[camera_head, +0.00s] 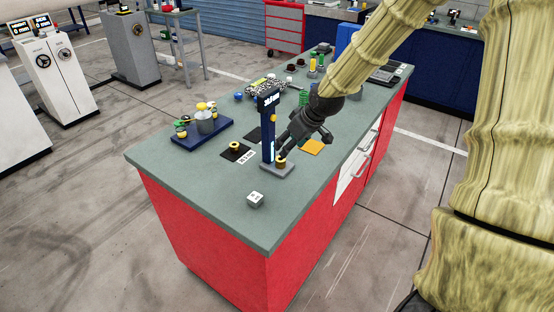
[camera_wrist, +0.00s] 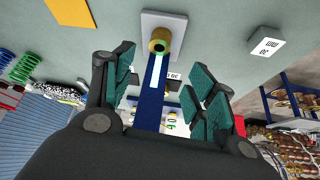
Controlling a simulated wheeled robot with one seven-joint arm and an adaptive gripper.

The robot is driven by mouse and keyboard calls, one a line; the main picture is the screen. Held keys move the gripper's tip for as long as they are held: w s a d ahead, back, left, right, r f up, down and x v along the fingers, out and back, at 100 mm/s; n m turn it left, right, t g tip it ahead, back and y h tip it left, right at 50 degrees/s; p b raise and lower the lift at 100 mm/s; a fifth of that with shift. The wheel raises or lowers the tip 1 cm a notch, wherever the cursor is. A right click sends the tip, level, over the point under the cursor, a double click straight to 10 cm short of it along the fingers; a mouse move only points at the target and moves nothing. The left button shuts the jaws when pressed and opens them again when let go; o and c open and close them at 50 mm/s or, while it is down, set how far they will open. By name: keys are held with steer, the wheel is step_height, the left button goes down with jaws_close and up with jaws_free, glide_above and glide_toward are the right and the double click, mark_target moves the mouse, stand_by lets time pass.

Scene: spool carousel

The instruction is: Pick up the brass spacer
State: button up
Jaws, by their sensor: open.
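A brass ring-shaped piece (camera_head: 281,162), likely the brass spacer, sits on a grey base plate (camera_head: 268,170) at the foot of a blue upright post (camera_head: 267,135). In the wrist view the brass piece (camera_wrist: 160,41) shows on the plate (camera_wrist: 178,22), beyond my fingertips. My gripper (camera_head: 303,145) is open beside the post, close to the brass piece. In the wrist view its teal-padded fingers (camera_wrist: 160,68) are spread, with nothing held between them. The blue post (camera_wrist: 151,95) shows in the gap. Another brass piece (camera_head: 235,147) sits on a black square to the left.
A white cube (camera_head: 255,199) lies on the green-grey tabletop (camera_head: 200,180) near the front. A blue tray (camera_head: 190,138) with several parts is at left. An orange square (camera_head: 313,147) lies right of my gripper. The front tabletop is mostly clear.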

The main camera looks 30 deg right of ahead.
mark_target(281, 159)
steer(key=shift+s+d+f+p+x, duration=0.15)
steer(key=shift+p+x, duration=0.55)
steer(key=shift+x, duration=1.65)
steer(key=shift+s+d+f+p+x, duration=0.15)
steer(key=shift+p+x, duration=0.55)
steer(key=shift+x, duration=1.6)
steer(key=shift+r, duration=0.1)
jaws_close()
